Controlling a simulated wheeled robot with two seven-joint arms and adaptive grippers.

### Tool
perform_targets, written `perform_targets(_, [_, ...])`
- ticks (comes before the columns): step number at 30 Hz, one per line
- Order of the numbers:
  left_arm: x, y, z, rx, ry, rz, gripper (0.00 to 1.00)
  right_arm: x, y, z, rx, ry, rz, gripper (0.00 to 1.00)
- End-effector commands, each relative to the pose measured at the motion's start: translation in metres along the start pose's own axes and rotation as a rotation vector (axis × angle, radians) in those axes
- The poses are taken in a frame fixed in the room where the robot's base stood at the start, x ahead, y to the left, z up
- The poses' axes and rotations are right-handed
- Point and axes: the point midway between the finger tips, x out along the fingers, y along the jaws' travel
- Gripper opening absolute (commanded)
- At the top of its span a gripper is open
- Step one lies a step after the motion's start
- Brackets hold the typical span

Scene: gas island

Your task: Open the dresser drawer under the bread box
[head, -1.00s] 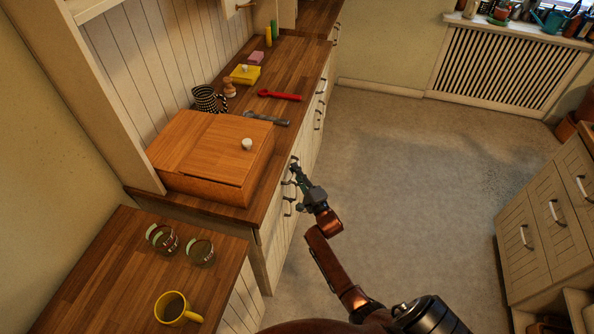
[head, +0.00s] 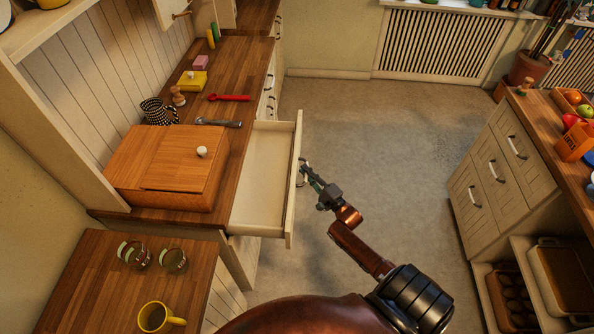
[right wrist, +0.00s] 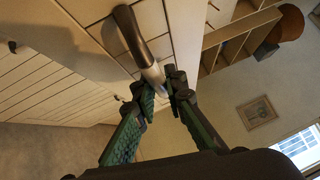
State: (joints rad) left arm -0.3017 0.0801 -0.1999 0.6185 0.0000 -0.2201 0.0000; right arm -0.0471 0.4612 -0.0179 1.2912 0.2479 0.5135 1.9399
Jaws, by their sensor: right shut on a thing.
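The wooden bread box (head: 170,170) with a white knob sits on the dresser top (head: 232,140) at the left in the head view. Below its right side, the dresser drawer (head: 266,178) is pulled well out and its inside looks empty. My right gripper (head: 305,174) is at the outer face of the drawer front, shut on the drawer handle. In the right wrist view the metal drawer handle (right wrist: 138,45) runs down between the green-padded fingers of the right gripper (right wrist: 160,92). My left gripper is in neither view.
A side counter (head: 95,270) with two glasses and a yellow mug (head: 156,317) stands at the lower left. Facing drawers (head: 500,175) stand at the right. The grey floor (head: 370,130) between is clear.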

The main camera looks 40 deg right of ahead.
Motion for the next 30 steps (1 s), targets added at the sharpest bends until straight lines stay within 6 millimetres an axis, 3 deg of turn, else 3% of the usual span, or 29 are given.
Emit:
perform_targets(12, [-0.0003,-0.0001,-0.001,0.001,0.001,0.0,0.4,-0.0036,0.0022,-0.0016,0.001,-0.001,0.005,0.0])
perform_targets(13, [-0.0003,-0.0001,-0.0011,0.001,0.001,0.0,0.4,-0.0035,0.0022,-0.0015,0.001,-0.001,0.005,0.12])
perform_targets(20, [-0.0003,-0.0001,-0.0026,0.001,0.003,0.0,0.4,-0.0029,0.0011,-0.0016,0.001,-0.001,0.003,0.28])
perform_targets(30, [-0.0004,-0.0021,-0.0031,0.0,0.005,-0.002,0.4,-0.0061,0.0004,-0.0023,0.001,0.0,0.002,0.29])
